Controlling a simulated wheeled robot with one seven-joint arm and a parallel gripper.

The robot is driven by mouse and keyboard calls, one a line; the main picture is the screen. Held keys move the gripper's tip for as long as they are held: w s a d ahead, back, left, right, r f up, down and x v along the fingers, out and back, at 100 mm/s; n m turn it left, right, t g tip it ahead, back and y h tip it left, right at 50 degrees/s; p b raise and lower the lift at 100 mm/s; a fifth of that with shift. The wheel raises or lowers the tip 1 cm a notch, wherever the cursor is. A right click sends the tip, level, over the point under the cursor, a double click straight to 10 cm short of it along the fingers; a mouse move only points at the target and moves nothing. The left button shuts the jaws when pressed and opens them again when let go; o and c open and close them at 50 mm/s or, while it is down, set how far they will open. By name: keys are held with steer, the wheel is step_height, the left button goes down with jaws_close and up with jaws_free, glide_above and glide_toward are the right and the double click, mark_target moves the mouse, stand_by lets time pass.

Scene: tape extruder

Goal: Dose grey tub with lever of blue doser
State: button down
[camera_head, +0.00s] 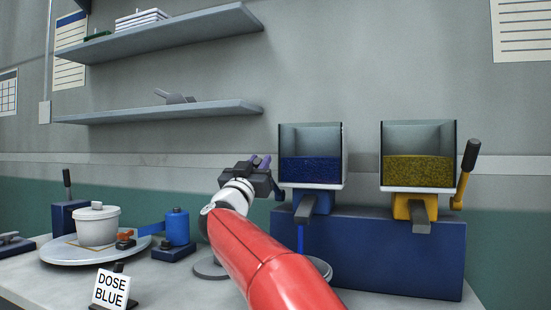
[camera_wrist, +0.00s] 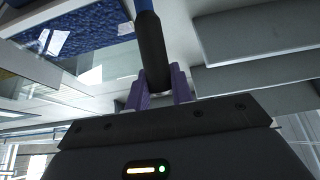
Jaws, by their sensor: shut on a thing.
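The blue doser (camera_head: 311,172) is a clear hopper of blue granules on a blue body with a dark grey spout (camera_head: 305,208). A thin blue stream (camera_head: 300,238) shows below the spout. My gripper (camera_head: 263,166) is left of the hopper. In the wrist view, the purple fingers of my gripper (camera_wrist: 159,90) are shut around the black grip of the lever (camera_wrist: 152,48). A round light rim (camera_head: 323,267), perhaps of the grey tub, shows below the stream; my red arm hides most of it.
A yellow doser (camera_head: 418,172) with its own lever stands to the right on the blue base (camera_head: 395,252). A lidded whitish pot (camera_head: 97,228) stands on a round plate at left. Shelves hang above.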

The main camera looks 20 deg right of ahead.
steer(key=shift+w+d+r, duration=0.15)
steer(key=shift+w+r, duration=0.05)
steer(key=shift+r, duration=0.25)
steer(key=shift+w+d+r, duration=0.3)
steer(key=shift+w+r, duration=0.15)
steer(key=shift+r, duration=0.15)
steer(key=shift+w+d+r, duration=0.3)
steer(key=shift+w+r, duration=0.1)
steer(key=shift+r, duration=0.15)
steer(key=c, duration=1.7)
jaws_free()
steer(key=shift+w+d+r, duration=0.15)
steer(key=shift+w+r, duration=0.05)
steer(key=o, duration=0.6)
steer(key=shift+c, duration=0.2)
steer(key=shift+s, duration=0.15)
steer(key=s+a+r, duration=0.1)
steer(key=s+a, duration=0.3)
steer(key=s, duration=0.1)
steer(key=shift+s, duration=0.2)
